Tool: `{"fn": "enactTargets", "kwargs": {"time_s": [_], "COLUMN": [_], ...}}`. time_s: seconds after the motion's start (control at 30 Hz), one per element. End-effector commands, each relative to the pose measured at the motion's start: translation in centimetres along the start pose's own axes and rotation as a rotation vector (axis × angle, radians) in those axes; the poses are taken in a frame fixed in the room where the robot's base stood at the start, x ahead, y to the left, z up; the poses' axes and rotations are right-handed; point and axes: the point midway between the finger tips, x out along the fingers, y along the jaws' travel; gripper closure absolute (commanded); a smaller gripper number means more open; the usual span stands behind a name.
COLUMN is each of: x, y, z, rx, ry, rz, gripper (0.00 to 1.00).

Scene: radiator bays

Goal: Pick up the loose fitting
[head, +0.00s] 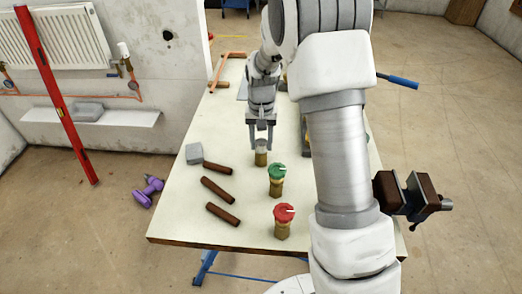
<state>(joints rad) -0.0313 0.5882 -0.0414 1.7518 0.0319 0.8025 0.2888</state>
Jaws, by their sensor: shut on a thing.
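The loose fitting (261,158) is a small brass piece with a pale top, standing upright on or just above the pale tabletop (180,226); I cannot tell whether its base touches. My gripper (262,146) points down over it and is shut on its upper part. A similar brass fitting with a green cap (277,180) stands just in front and to the right. Another with a red cap (283,221) stands nearer the front edge.
Several brown cylinders (217,190) and a grey block (194,153) lie left of the gripper. A vise (413,196) sits at the table's right edge. Copper pipe (222,72) lies at the back.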

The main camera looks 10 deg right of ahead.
Motion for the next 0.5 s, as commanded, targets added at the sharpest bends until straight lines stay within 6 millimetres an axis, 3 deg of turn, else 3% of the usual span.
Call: {"fn": "enactTargets", "kwargs": {"time_s": [0.5], "x": [-1.3], "y": [0.0], "z": [-0.1], "rx": [0.000], "ry": [0.003], "rz": [-0.001], "gripper": [1.00]}}
